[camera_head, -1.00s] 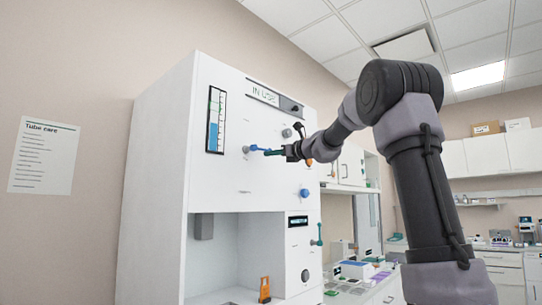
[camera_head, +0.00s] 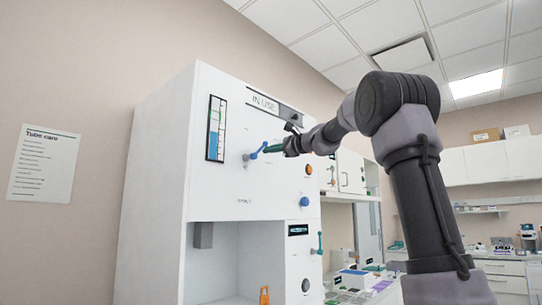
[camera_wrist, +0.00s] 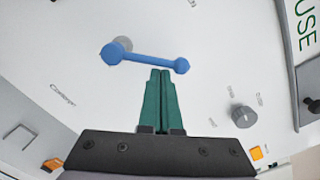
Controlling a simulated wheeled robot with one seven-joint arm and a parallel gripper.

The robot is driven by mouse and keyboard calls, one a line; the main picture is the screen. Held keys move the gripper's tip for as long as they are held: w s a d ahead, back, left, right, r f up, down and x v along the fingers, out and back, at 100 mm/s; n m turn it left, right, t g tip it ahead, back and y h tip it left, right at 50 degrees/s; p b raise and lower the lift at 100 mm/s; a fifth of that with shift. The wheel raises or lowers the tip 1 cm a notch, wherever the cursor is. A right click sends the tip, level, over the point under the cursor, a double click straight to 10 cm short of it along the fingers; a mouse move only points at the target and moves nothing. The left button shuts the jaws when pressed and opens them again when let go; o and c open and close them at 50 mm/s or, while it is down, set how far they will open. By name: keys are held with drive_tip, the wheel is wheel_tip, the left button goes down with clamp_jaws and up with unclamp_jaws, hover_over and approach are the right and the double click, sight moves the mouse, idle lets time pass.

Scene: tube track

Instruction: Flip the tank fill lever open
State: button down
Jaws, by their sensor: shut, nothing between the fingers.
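The blue lever (camera_head: 256,151) is on the white cabinet front, right of the tank gauge (camera_head: 216,128). In the head view it slants up to the right from its pivot. In the wrist view the lever (camera_wrist: 146,57) is a bar with a rounded knob at each end, its pivot at the left end. My gripper (camera_head: 267,149) has green fingers, shut and empty. In the wrist view the shut fingertips (camera_wrist: 160,72) lie just below the bar near its right knob. I cannot tell whether they touch it.
The cabinet front also has an orange button (camera_head: 308,169), a blue knob (camera_head: 304,201) and a teal lever (camera_head: 319,243). An IN USE sign (camera_head: 270,104) sits above. A grey knob (camera_wrist: 242,116) shows in the wrist view. An open bay lies below the panel.

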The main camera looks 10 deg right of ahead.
drive_tip(key=r+n, duration=0.1)
drive_tip(key=n, duration=0.1)
drive_tip(key=s+a+n, duration=0.1)
drive_tip(key=n, duration=0.1)
drive_tip(key=shift+a+r, duration=0.1)
drive_tip(key=shift+r, duration=0.25)
drive_tip(key=n, duration=0.1)
drive_tip(key=s+a+r+n, duration=0.1)
drive_tip(key=n, duration=0.1)
drive_tip(key=shift+a, duration=0.3)
drive_tip(key=shift+s+a+r, duration=0.1)
